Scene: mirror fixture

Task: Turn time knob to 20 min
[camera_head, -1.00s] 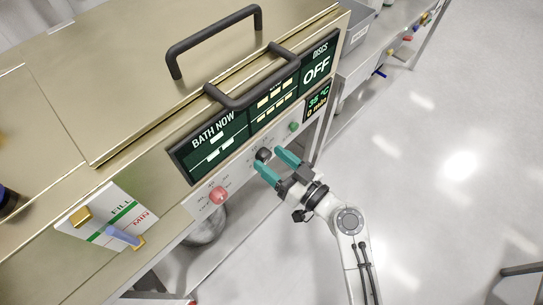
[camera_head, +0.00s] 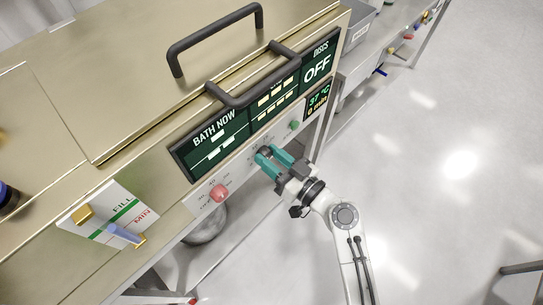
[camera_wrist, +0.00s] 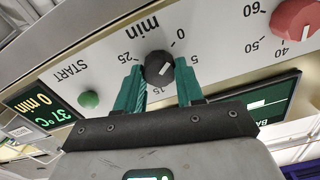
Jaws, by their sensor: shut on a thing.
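The time knob (camera_wrist: 158,66) is a small black dial with a white pointer mark, on a pale panel with a scale marked "min". In the wrist view its mark points up and right, towards the 0 side of the scale. My gripper (camera_wrist: 160,72) has its teal fingers shut on the knob, one on each side. In the head view my gripper (camera_head: 269,152) reaches the panel from the lower right and mostly covers the knob. A small display (camera_wrist: 42,108) reads 37 °C and 0 min; it also shows in the head view (camera_head: 318,102).
A red knob (camera_head: 220,193) with its own scale sits left of my gripper. A green START button (camera_wrist: 88,99) lies beyond the knob's other side. Above are the dark BATH NOW display (camera_head: 212,145) and a dark handle (camera_head: 250,92). Open floor lies to the right.

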